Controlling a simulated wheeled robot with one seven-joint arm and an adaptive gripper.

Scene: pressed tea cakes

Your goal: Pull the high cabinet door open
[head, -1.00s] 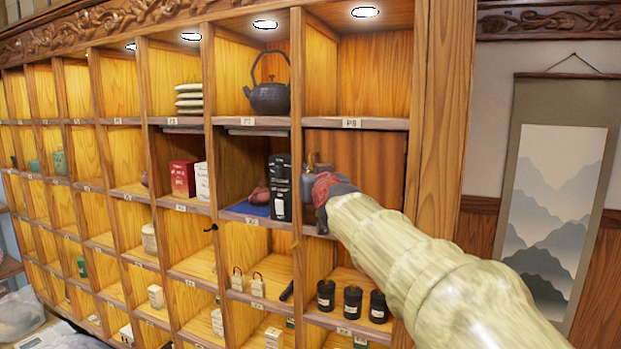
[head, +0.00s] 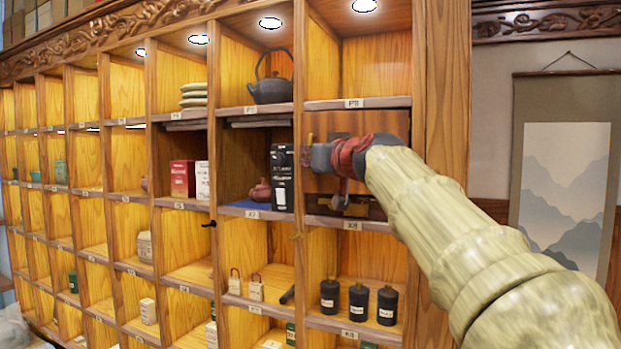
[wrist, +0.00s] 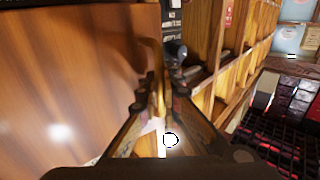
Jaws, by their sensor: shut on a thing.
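My gripper (wrist: 158,106) is shut on the upright brass handle (wrist: 155,98), which lies between the fingertips in the wrist view. The door's face fills the left of that view. The handle's top shows just above my gripper in the head view (head: 310,138). I cannot tell whether the door stands slightly ajar.
A black box (head: 282,178) and a reddish teapot (head: 261,190) stand in the compartment left of the door. A dark kettle (head: 271,82) sits on the shelf above left. Several black jars (head: 358,301) stand below. A hanging scroll (head: 565,170) is on the right wall.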

